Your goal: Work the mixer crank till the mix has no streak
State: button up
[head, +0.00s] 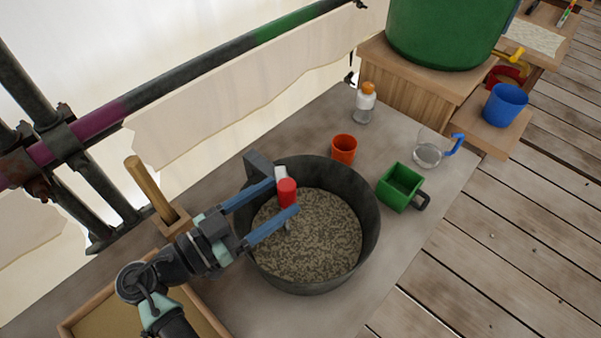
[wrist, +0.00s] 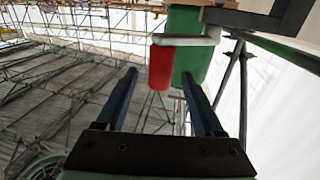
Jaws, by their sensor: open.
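A dark round mixing tub (head: 372,215) stands on the bench, holding a grey-brown speckled mix (head: 320,240). The mix looks evenly speckled, with no clear streak, though my gripper covers part of it. The crank's red handle (head: 287,192) hangs near the tub's upper left, on a pale crank arm (head: 280,173) beside a dark bracket (head: 260,168). My gripper (head: 286,196) is open, its blue fingertips on either side of the red handle. In the wrist view the red handle (wrist: 160,68) shows between the fingertips, with gaps at both sides.
An orange cup (head: 344,149), a green square cup (head: 399,187), a clear jug (head: 428,152) and an orange-capped bottle (head: 365,104) stand behind and right of the tub. A wooden post (head: 150,190) rises at left. A green barrel (head: 445,30) stands at the back.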

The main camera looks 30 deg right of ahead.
jog(key=p+x, duration=0.1)
jog(key=x, duration=0.5)
jog(key=shift+d, duration=0.15)
grip_shut()
dwell(1.3)
